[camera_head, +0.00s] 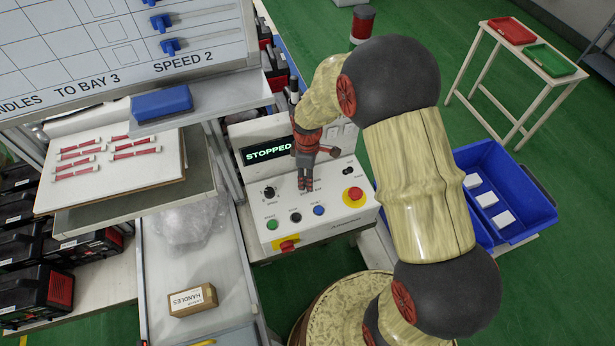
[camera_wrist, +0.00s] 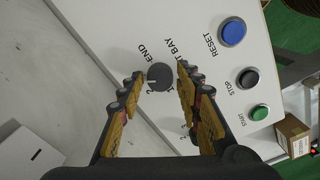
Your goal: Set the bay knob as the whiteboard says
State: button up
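The whiteboard (camera_head: 110,50) at the upper left in the head view reads "...NDLES TO BAY 3 SPEED 2". The grey control panel (camera_head: 335,225) has a screen (camera_head: 267,151) reading "STOPPED". My gripper (camera_head: 305,186) points down over the panel's middle and hides what is beneath it there. In the wrist view, the round dark bay knob (camera_wrist: 159,77) lies between the two open fingers, with gaps at its sides. Its pale mark faces the picture's left. "END" and "T BAY" are printed beside it; the small numerals are partly hidden. I cannot tell its exact setting.
Another knob (camera_head: 269,192) sits at the panel's left. Green (camera_head: 272,224), black (camera_head: 295,217) and blue (camera_head: 318,210) buttons line its front. A red emergency button (camera_head: 354,194) is at right. A blue bin (camera_head: 525,205) with white pieces stands beyond.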

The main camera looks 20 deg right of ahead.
jog(key=shift+o, duration=0.9)
notch_tip(320, 180, up, 12)
dwell(0.5)
jog(key=s+r+m+t+b, duration=0.2)
jog(key=s+r+m, duration=0.4)
jog(key=s, duration=0.5)
jog(key=s+r+m+t+b, duration=0.3)
jog(key=s+r+m, duration=0.3)
jog(key=s+r, duration=0.3)
jog(key=shift+s+r+t, duration=0.3)
jog(key=shift+s+r, duration=0.05)
jog(key=shift+s, duration=0.9)
